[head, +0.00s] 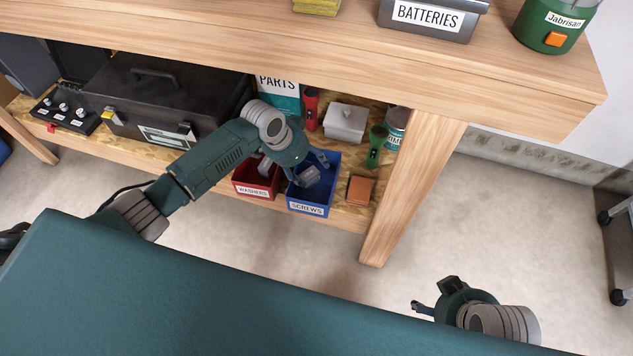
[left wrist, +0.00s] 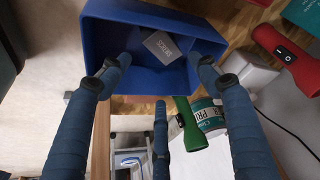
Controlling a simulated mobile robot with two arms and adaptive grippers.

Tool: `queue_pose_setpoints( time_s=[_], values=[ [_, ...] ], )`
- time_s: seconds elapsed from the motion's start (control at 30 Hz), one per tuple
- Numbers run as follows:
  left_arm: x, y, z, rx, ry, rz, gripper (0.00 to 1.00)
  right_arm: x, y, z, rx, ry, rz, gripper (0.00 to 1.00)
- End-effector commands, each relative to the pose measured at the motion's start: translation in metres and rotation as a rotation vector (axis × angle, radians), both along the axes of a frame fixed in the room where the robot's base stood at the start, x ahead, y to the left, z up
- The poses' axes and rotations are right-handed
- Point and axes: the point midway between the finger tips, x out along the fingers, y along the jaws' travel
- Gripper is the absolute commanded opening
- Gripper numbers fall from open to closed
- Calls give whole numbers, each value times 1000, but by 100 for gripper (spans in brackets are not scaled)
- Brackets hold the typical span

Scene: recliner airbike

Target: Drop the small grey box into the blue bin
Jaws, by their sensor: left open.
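The small grey box (head: 308,176) is inside the blue bin (head: 308,208), which has a SCREWS label and stands on the lower shelf. In the left wrist view the box (left wrist: 163,46), with a printed label on it, rests tilted inside the bin (left wrist: 110,40). My left gripper (head: 297,168) is over the bin's opening. In the left wrist view its fingers (left wrist: 158,80) are spread apart, with nothing between them. My right gripper (head: 434,298) is low at the right, away from the shelf; its finger opening is unclear.
A red bin (head: 254,187) labelled WASHERS stands left of the blue bin. An orange-brown block (head: 360,190), a green flashlight (head: 377,146), a red flashlight (head: 311,108) and a light grey container (head: 345,122) are nearby. The table top (head: 300,40) overhangs the shelf; a table leg (head: 412,180) stands right.

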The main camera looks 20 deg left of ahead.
Motion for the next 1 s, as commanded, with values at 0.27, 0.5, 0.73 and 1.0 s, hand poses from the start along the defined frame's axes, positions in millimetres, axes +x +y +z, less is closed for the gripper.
queue_pose_setpoints(
  time_s=[0.27,0.5,0.73,1.0],
  values=[
    [-8,8,28,1,-3,-1,62,0,0,0,1,-1,0,62],
    [-18,17,61,0,-2,-1,62,0,0,0,0,0,0,62],
    [-21,19,70,0,0,0,62,0,0,0,0,0,0,62],
    [-21,19,69,0,0,0,62,0,0,0,0,0,0,62]
  ],
)
